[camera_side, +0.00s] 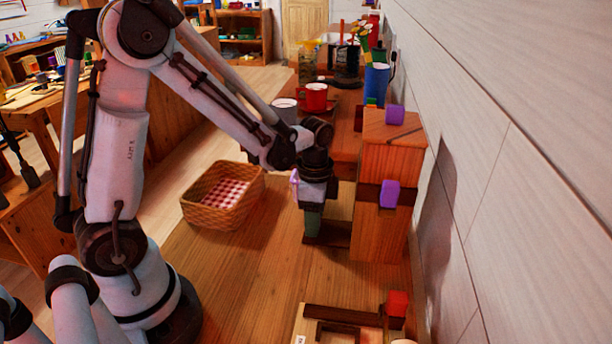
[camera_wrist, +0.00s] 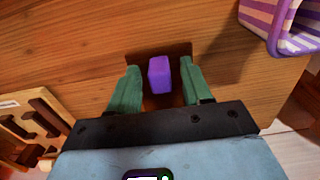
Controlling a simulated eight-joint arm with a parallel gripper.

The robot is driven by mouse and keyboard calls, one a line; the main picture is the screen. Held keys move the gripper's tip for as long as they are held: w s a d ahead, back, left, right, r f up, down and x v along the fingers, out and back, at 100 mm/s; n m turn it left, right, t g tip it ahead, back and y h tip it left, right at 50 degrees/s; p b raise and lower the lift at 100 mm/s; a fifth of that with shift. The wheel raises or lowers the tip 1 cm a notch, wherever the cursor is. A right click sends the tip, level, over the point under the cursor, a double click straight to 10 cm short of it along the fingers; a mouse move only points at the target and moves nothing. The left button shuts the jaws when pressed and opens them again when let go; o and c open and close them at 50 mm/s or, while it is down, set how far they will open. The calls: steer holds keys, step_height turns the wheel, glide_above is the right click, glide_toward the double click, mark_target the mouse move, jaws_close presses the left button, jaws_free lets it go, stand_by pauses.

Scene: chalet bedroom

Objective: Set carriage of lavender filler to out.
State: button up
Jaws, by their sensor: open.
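The wooden tower (camera_side: 377,228), which looks like the lavender filler, stands by the wall. It has one purple block (camera_side: 395,114) on top and another purple block (camera_side: 390,194) on a dark band across its side. My gripper (camera_side: 313,238) points down beside the tower, over a dark strip (camera_side: 338,235) at its foot. In the wrist view my open green fingers (camera_wrist: 153,88) stand either side of a purple block (camera_wrist: 159,75) on a dark patch, with gaps showing. I cannot tell if this block is the carriage; the side view hides it.
A purple-and-white striped container (camera_wrist: 284,22) is at the wrist view's top right. A wicker basket (camera_side: 208,217) with checked cloth stands left of my gripper. A wooden fixture with a red block (camera_side: 397,303) is nearer the side camera. Mugs (camera_side: 314,96) stand behind.

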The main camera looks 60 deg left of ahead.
steer(key=shift+f, duration=0.1)
steer(key=shift+c, duration=0.3)
jaws_close()
steer(key=s+a, duration=0.7)
steer(key=shift+a, duration=0.1)
steer(key=shift+s, duration=0.1)
steer(key=shift+o, duration=0.3)
jaws_free()
step_height(320, 180, up, 12)
stand_by(0.7)
